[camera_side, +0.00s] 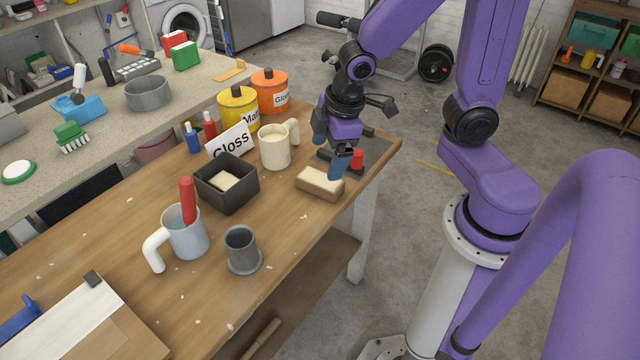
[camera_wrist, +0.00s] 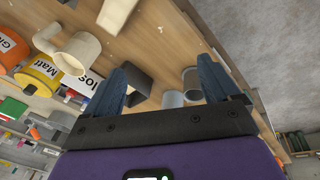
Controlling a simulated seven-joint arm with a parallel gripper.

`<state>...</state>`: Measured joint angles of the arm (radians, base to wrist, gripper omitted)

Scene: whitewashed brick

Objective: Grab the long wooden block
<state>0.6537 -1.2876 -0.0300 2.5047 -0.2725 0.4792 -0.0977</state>
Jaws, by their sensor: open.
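A wooden block (camera_side: 320,183) with a pale top lies on the workbench near its right end; it is the likeliest long block. In the wrist view it appears as a pale block (camera_wrist: 116,14) at the top edge, partly cut off. My gripper (camera_side: 331,146) is open and empty, with blue fingers. In the side view its lower finger appears just above and behind the block; I cannot tell the exact gap. In the wrist view the block lies outside the space between my fingers (camera_wrist: 166,62). A smaller pale block (camera_side: 223,181) sits inside a black box.
The black box (camera_side: 228,194), a cream mug (camera_side: 275,149) and a "Gloss" card (camera_side: 231,142) stand left of the block. Yellow (camera_side: 237,107) and orange (camera_side: 270,93) cans stand behind. A dark mat (camera_side: 372,152) with a red-topped item (camera_side: 357,158) lies to the right. A grey cup (camera_side: 242,250) stands nearer the front.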

